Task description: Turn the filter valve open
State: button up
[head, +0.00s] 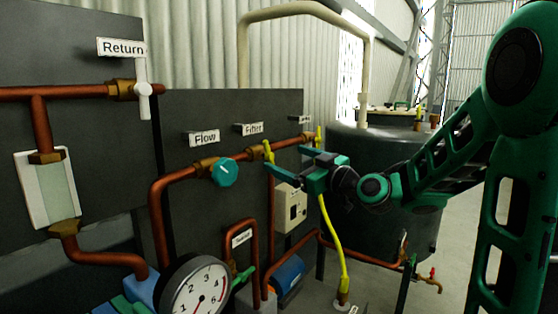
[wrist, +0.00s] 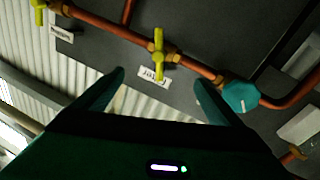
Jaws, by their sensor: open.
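The filter valve has a yellow lever handle (head: 268,151) on a brass body in the copper pipe, below the "Filter" label (head: 248,128). In the wrist view the yellow handle (wrist: 158,48) stands across the pipe, beyond my fingertips, with the label (wrist: 154,77) beside it. My gripper (head: 279,166) is open and empty, its fingers pointing at the panel close to the filter valve. In the head view one finger overlaps the area just below the handle. In the wrist view the fingers (wrist: 160,80) are spread on both sides of the label, apart from the handle.
A teal flow knob (head: 224,173) sits left of the filter valve, and another yellow valve handle (head: 318,136) sits right of it. A pressure gauge (head: 198,290) and a dark tank (head: 385,160) stand nearby.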

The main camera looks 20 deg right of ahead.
aim_at(271, 156)
jog(key=shift+o, duration=0.5)
jog(key=m, duration=0.2)
jog(key=w+d+f+m, duration=0.1)
jog(key=shift+f+m+g+y, duration=0.1)
jog(key=shift+m+g+y, duration=0.2)
jog(key=shift+m+g, duration=0.1)
jog(key=w+a+m+y, duration=0.1)
jog(key=w+m, duration=0.2)
jog(key=w+a+m+g, duration=0.1)
jog(key=w+m, duration=0.2)
jog(key=w+a+m+g+y, duration=0.1)
jog(key=w+m, duration=0.2)
jog(key=shift+a+m+y, duration=0.3)
jog(key=shift+m, duration=0.1)
jog(key=shift+c, duration=0.6)
jog(key=c, duration=0.8)
